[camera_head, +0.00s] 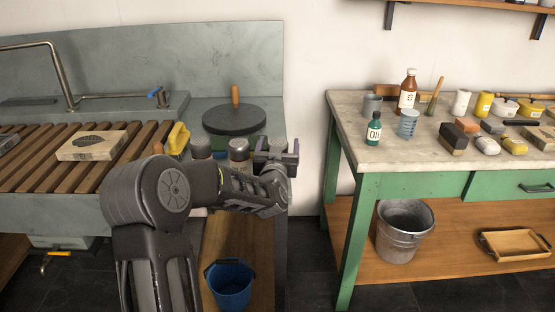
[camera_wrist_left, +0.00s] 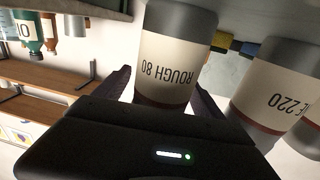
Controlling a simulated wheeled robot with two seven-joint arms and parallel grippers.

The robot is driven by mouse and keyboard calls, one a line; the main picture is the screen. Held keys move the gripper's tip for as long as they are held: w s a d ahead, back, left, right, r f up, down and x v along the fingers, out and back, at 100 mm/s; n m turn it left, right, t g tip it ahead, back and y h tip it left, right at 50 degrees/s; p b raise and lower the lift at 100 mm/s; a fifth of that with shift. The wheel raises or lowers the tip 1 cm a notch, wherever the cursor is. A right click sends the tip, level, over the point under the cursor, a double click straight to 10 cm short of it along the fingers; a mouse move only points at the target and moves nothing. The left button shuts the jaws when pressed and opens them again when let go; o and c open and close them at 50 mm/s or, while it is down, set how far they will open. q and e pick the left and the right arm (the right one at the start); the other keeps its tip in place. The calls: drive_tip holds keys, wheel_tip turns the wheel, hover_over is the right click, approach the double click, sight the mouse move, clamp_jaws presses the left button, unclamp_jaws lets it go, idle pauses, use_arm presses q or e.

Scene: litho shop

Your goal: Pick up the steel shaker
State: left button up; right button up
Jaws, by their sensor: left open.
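My left gripper (camera_head: 277,158) is at the front right corner of the stone sink unit. Its jaws are open. In the left wrist view, the left gripper (camera_wrist_left: 163,98) has its fingers on either side of a grey steel shaker (camera_wrist_left: 178,65) with a cream label reading "ROUGH 80", upside down in that view. A second shaker (camera_wrist_left: 273,85), its label ending in "220", stands beside it. In the head view, two shakers show left of the gripper: one with a cream label (camera_head: 239,150) and one further left (camera_head: 201,147). My right gripper is out of view.
A round dark disc (camera_head: 233,119) with an upright wooden handle lies behind the shakers. A yellow object (camera_head: 178,138) is to their left, by the slatted rack (camera_head: 60,178). A blue bucket (camera_head: 230,284) stands below. A green-legged bench (camera_head: 400,158) with bottles is at right, across a gap.

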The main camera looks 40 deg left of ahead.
use_arm(q)
drive_tip(key=shift+c, duration=0.6)
drive_tip(key=c, duration=1.5)
